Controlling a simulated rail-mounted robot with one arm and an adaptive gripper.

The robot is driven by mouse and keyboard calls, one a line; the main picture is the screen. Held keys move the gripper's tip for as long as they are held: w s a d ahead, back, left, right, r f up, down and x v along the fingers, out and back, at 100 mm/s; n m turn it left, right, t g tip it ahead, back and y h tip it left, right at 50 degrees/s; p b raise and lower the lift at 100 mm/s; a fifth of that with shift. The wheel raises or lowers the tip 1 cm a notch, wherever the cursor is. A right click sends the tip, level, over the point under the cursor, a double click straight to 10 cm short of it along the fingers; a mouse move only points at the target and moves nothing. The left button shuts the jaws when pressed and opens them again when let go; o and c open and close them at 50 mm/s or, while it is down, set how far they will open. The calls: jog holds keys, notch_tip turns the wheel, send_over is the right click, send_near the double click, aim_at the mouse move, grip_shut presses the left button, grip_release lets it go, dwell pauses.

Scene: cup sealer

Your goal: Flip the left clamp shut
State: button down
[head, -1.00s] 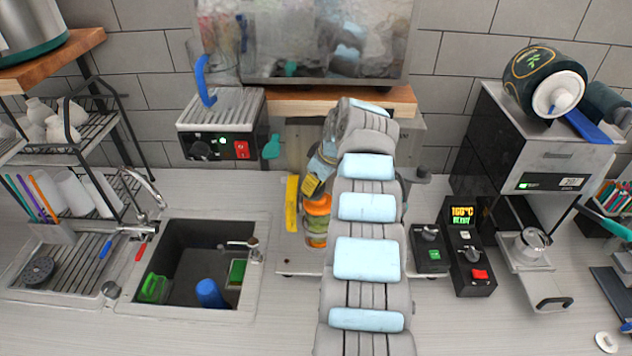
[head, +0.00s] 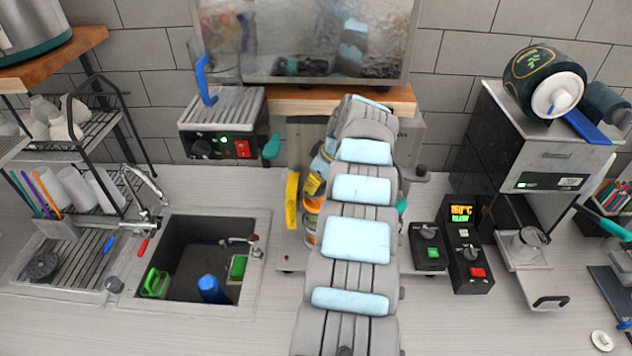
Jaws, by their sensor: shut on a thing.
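The cup sealer (head: 409,135) stands at the middle back of the counter, a grey metal body mostly hidden behind my arm. A yellow upright bar (head: 292,200) shows at its left side; I cannot tell whether it is part of the left clamp. Beside it, left of my arm, are a part with a yellow label (head: 314,184) and an orange piece (head: 310,222), both partly covered. A small teal piece (head: 402,205) shows just right of my arm. My gripper's jaws are hidden behind my arm, and so is whatever they touch. The clamp's position cannot be made out.
A sink (head: 197,260) and dish rack (head: 88,135) are at left. A grill-like machine (head: 222,120) with a teal handle (head: 272,147) stands back left. Two control boxes (head: 467,250) and a coffee machine (head: 540,150) are at right.

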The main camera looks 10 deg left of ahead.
jog(key=c, duration=0.7)
grip_release()
jog(key=shift+v, duration=1)
jog(key=v, duration=1)
